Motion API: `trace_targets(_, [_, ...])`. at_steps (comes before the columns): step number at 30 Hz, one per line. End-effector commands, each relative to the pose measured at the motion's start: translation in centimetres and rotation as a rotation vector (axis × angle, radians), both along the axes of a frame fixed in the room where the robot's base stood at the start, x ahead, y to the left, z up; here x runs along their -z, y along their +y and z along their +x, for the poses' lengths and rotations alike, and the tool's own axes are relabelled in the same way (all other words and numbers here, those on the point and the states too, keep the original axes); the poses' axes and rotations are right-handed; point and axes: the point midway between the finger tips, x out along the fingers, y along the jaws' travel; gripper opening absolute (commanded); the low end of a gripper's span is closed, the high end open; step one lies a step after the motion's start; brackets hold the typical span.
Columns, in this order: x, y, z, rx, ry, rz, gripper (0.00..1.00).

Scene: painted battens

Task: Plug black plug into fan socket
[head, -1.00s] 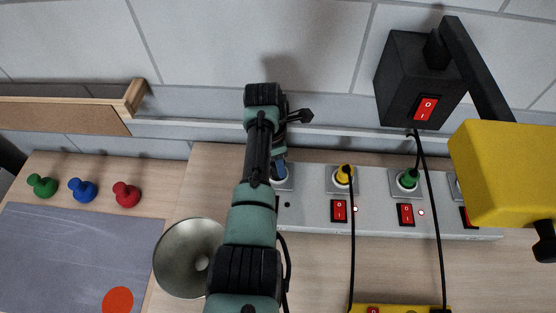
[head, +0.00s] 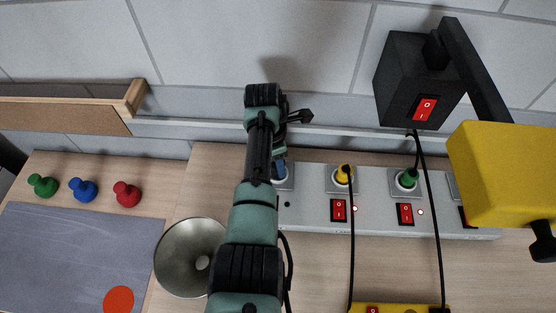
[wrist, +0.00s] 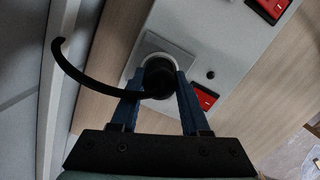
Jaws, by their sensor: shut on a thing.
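My gripper (wrist: 158,88) is shut on the black plug (wrist: 157,80), with one blue finger on each side of it. The black cable curves away from the plug to the left. The plug is over a round socket (wrist: 160,48) on a pale square plate; how deep it sits cannot be told. In the head view my gripper (head: 280,170) is at the leftmost socket (head: 288,183) of the grey power strip (head: 312,212), and my arm hides the plug. No label shows which socket is the fan's.
A yellow plug (head: 343,174) and a green plug (head: 407,179) sit in sockets to the right, beside red switches. A black box (head: 405,85) and yellow lamp head (head: 500,175) overhang the right. A metal bowl-like piece (head: 185,258) is left of my arm.

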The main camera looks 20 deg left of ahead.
Motion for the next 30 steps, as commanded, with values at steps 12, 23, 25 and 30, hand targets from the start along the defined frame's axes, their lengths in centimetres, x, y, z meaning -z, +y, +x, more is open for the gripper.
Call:
trace_targets(12, [0.6,0.0,0.0,0.0,-0.001,0.0,0.0])
trace_targets(23, [1.3,0.0,0.0,0.0,-0.001,0.0,0.0])
trace_targets(25, [1.1,0.0,0.0,0.0,-0.001,0.0,0.58])
trace_targets(30, [1.1,0.0,0.0,0.0,-0.001,-0.001,0.81])
